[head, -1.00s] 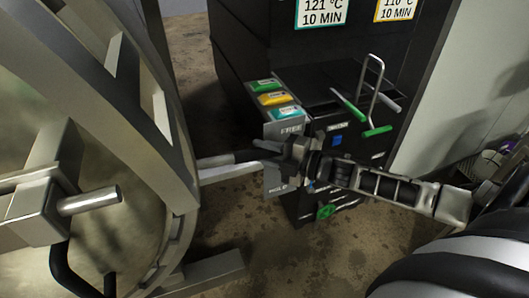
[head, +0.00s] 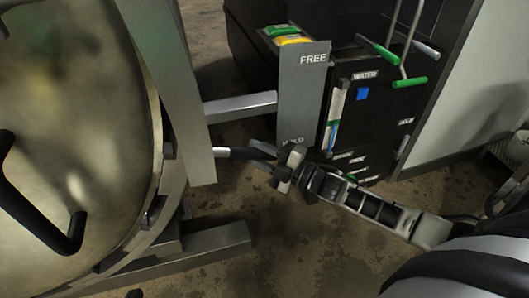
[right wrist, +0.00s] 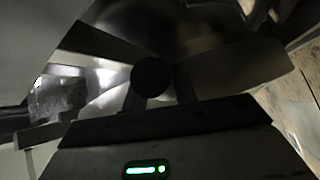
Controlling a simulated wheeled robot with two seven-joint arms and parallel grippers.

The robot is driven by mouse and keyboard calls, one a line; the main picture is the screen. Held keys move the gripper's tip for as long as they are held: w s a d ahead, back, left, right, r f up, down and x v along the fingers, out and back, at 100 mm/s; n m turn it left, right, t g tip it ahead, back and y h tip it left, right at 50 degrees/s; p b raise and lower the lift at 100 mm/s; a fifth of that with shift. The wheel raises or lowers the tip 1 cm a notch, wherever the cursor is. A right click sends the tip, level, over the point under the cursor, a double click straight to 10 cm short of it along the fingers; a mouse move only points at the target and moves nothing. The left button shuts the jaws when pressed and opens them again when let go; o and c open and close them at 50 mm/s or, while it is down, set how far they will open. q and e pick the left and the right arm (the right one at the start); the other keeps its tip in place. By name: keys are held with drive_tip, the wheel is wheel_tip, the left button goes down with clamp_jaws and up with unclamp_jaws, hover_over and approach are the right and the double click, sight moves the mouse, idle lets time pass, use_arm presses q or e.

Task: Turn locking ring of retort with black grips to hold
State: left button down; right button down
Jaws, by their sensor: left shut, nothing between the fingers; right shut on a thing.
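The retort's round metal door (head: 75,130) fills the left of the head view, with its grey locking ring (head: 180,90) around it. A black grip (head: 238,154) sticks out to the right from the ring. My right gripper (head: 277,167) is shut on this grip near its outer end. In the right wrist view a round black end, likely the grip's (right wrist: 152,77), shows in front of the gripper. A grey plate (head: 303,95) reads FREE at its top; lettering near its bottom, partly hidden, looks like HOLD. The grip is level with the plate's lower end. My left gripper is not in view.
A metal bar (head: 240,107) runs from the retort side to the plate, just above the grip. A black cabinet (head: 375,110) with green-tipped handles stands behind at right. A metal foot (head: 200,242) lies low. The floor below my right arm is clear.

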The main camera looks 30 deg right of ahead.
use_arm(q)
drive_tip(key=shift+d+f, duration=0.1)
drive_tip(key=shift+f, duration=0.15)
use_arm(e)
drive_tip(key=shift+s+a+f, duration=0.15)
drive_tip(key=shift+f, duration=0.3)
drive_tip(key=shift+s+a+f, duration=0.1)
drive_tip(key=shift+a+f, duration=0.05)
drive_tip(key=shift+f, duration=0.3)
drive_tip(key=c, duration=1.3)
unclamp_jaws()
drive_tip(key=shift+c, duration=0.2)
drive_tip(key=shift+o, duration=1.1)
drive_tip(key=shift+w+f, duration=0.15)
drive_tip(key=shift+d+r, duration=0.1)
drive_tip(key=shift+r, duration=0.1)
